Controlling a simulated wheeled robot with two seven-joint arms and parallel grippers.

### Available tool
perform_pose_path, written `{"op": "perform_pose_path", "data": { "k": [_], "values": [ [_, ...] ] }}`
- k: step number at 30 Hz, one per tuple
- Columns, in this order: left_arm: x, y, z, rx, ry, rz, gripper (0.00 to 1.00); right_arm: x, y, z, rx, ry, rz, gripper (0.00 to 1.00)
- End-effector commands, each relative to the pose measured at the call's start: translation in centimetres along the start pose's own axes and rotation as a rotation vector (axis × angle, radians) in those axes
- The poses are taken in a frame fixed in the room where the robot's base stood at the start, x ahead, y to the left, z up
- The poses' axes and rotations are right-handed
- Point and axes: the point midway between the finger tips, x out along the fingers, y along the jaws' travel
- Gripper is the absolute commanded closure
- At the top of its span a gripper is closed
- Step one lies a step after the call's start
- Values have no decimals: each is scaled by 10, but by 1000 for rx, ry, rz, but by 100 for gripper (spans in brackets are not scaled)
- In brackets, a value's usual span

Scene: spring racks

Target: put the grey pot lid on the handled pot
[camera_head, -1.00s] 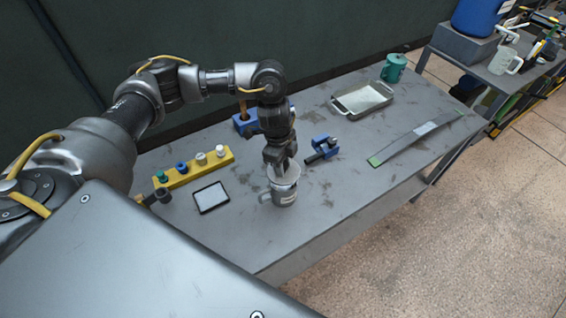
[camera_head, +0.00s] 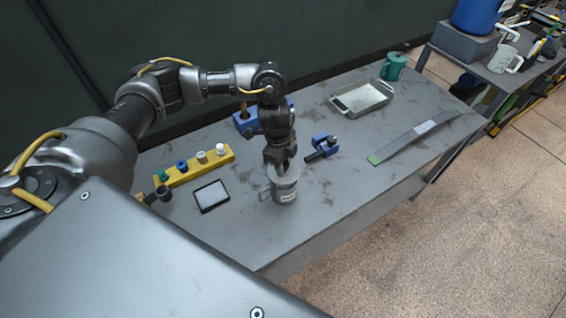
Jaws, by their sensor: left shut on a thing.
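The handled pot (camera_head: 285,192) is a small grey cylinder with a light label, upright on the grey workbench, its handle on the left side. My left gripper (camera_head: 281,167) points straight down above the pot and is shut on the grey pot lid (camera_head: 291,175). The lid lies level over the pot's mouth and hides it. I cannot tell whether the lid touches the rim. The gripper's fingers hide the lid's middle. My right gripper is out of view.
On the workbench (camera_head: 330,205), a yellow rack (camera_head: 205,168) with several knobs and a dark-framed panel (camera_head: 212,197) lie left of the pot. A blue clamp (camera_head: 322,147) lies to the right. A metal tray (camera_head: 362,98) and a teal mug (camera_head: 394,67) stand farther back.

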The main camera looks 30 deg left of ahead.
Motion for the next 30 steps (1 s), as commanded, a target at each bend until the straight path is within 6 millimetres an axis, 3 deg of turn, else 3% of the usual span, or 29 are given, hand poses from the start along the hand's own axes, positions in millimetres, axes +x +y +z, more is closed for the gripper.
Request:
{"op": "perform_pose_path", "data": {
  "k": [30],
  "values": [
    [16,0,2,0,1,0,93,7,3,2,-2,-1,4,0]
  ]
}}
